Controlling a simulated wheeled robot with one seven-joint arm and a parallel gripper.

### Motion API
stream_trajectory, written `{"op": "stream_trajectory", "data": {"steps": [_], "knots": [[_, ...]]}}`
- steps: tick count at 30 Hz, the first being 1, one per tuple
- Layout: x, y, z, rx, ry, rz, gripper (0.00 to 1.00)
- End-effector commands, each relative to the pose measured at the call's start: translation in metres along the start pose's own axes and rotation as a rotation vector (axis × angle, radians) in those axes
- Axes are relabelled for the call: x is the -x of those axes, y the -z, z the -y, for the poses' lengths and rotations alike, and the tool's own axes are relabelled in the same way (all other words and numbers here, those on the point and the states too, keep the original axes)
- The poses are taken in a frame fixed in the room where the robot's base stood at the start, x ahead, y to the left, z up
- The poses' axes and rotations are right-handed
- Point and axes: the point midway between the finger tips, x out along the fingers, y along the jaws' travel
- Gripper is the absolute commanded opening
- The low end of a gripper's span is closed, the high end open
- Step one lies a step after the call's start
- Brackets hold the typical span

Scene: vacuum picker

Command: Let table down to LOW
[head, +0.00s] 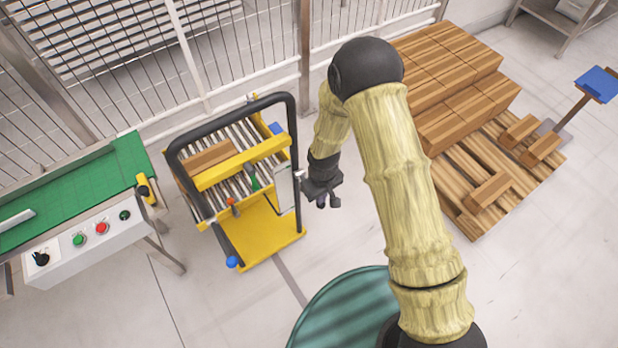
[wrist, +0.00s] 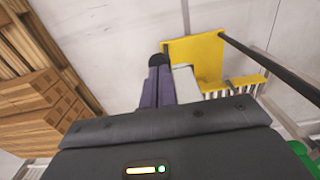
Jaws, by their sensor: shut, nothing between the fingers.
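The lift table is a yellow cart with a roller top (head: 240,133) and a black hooped handle (head: 173,160). A brown box (head: 208,158) lies on the rollers behind a yellow bar (head: 243,163). A green lever (head: 254,182) and an orange-red knob (head: 233,204) sit at its near side, and a blue knob or pedal (head: 232,262) shows low at the front. A pale panel (head: 284,190) hangs by the right post. My gripper (head: 328,202) is shut and empty, just right of that panel. In the wrist view its fingers (wrist: 160,82) lie beside the panel (wrist: 187,85); contact is unclear.
A green-topped bench (head: 75,185) with a button box (head: 90,240) stands left of the cart. Stacked brown boxes (head: 450,75) on wooden pallets (head: 485,160) stand right. A mesh fence (head: 240,55) runs behind. Floor between cart and pallets is clear.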

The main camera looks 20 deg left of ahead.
Motion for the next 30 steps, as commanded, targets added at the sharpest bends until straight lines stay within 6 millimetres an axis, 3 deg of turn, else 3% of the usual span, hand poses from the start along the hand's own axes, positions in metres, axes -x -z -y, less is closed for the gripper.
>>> {"op": "stream_trajectory", "data": {"steps": [1, 7, 20, 30], "knots": [[0.012, 0.002, 0.000, 0.000, 0.000, -0.003, 0.00], [0.035, 0.005, 0.000, 0.000, -0.001, -0.004, 0.00], [0.041, 0.006, -0.001, 0.000, -0.002, -0.004, 0.00], [0.068, 0.006, -0.001, 0.000, -0.002, -0.003, 0.00]]}}
